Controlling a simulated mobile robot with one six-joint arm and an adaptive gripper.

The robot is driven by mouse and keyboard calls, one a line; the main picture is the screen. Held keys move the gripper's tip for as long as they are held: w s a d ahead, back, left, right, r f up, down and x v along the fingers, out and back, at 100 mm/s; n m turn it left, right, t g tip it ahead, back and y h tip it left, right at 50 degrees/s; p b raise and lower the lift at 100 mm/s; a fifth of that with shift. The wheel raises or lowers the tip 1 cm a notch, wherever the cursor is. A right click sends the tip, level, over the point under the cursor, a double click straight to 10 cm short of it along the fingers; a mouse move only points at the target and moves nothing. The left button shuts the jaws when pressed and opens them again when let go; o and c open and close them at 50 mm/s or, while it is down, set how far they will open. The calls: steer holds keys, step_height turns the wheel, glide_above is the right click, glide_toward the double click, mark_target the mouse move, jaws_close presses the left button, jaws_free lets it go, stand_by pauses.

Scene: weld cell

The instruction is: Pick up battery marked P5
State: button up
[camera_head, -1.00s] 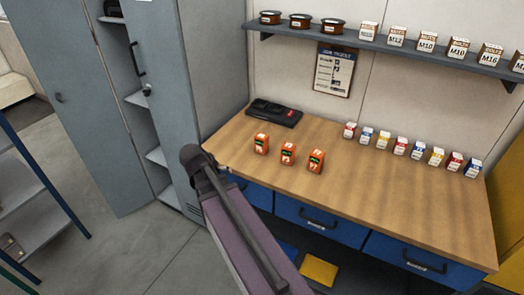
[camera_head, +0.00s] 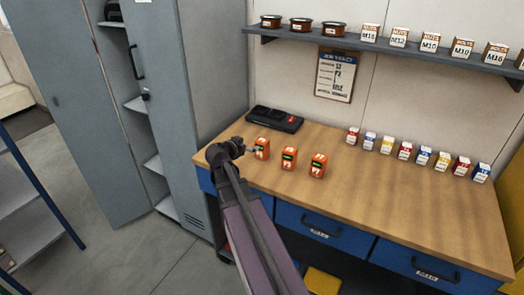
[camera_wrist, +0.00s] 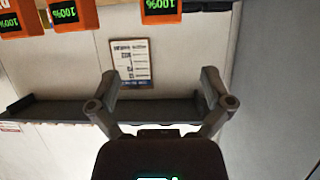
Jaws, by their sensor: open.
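Three orange batteries with dark and green displays stand upright in a row on the wooden workbench: a left one (camera_head: 261,148), a middle one (camera_head: 289,158) and a right one (camera_head: 318,166). Their markings are too small to read surely, so I cannot tell which is P5. My gripper (camera_head: 247,149) is just left of the left battery, and I cannot tell whether it touches. In the upside-down wrist view my gripper (camera_wrist: 160,75) has its fingers wide apart with nothing between them. Batteries show along the top edge, cut off, including one (camera_wrist: 160,10) above the gap.
A black charger-like device (camera_head: 275,119) lies behind the batteries. Several small coloured boxes (camera_head: 405,151) stand in a row at the back right. A wall shelf (camera_head: 350,40) holds spools and boxes. A grey locker (camera_head: 215,90) borders the bench's left end. The workbench (camera_head: 390,205) is clear at front right.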

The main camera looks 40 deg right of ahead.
mark_target(262, 140)
steer(key=shift+d+f, duration=0.1)
steer(key=shift+b+x, duration=1.65)
steer(key=shift+x, duration=2.55)
steer(key=shift+b+x, duration=1)
steer(key=shift+x, duration=1.6)
steer(key=shift+w, duration=0.1)
steer(key=c, duration=1.2)
